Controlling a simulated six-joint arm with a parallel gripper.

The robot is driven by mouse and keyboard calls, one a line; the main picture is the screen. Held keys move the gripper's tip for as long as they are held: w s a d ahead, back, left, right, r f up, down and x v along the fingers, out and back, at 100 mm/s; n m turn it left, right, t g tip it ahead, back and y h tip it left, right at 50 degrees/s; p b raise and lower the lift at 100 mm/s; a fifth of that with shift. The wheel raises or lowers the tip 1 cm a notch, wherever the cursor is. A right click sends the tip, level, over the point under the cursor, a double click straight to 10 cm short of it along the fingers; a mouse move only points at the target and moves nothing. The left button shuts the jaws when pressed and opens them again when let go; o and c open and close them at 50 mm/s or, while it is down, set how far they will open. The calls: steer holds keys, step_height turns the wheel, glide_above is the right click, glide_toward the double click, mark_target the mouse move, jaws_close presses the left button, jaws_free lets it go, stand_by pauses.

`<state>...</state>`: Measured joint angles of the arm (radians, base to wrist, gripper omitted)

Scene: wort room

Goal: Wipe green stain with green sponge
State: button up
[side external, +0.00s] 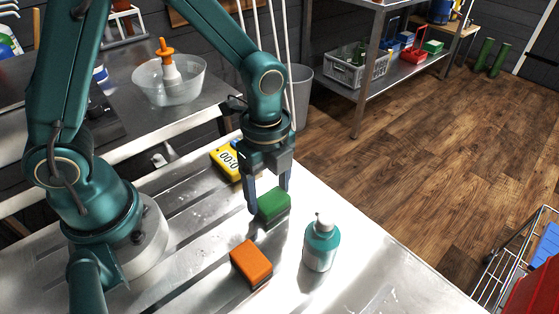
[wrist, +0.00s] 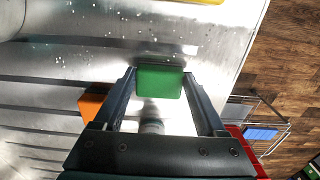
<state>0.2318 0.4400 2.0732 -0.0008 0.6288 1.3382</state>
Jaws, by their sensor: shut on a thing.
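The green sponge (side external: 274,205) is between the two dark fingers of my gripper (side external: 268,199), over the metal table in the side view. In the wrist view the green sponge (wrist: 160,82) sits at the fingertips, with a finger against each side of it. My gripper (wrist: 160,77) is shut on it. The sponge is low over the table; I cannot tell whether its underside touches. I cannot make out a green stain in either view; the sponge, fingers and arm hide part of the table.
An orange sponge (side external: 251,264) lies in front of the green one. A teal bottle with a white top (side external: 321,244) stands to the right. A yellow timer (side external: 227,161) lies behind my gripper. The metal table (side external: 375,262) has slots on its left and is fairly clear at right.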

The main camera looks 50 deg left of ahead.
steer(key=shift+a, duration=2.4)
steer(key=shift+d, duration=3.5)
step_height(320, 180, up, 2)
steer(key=shift+w+d+r, duration=0.1)
steer(key=shift+r, duration=2.95)
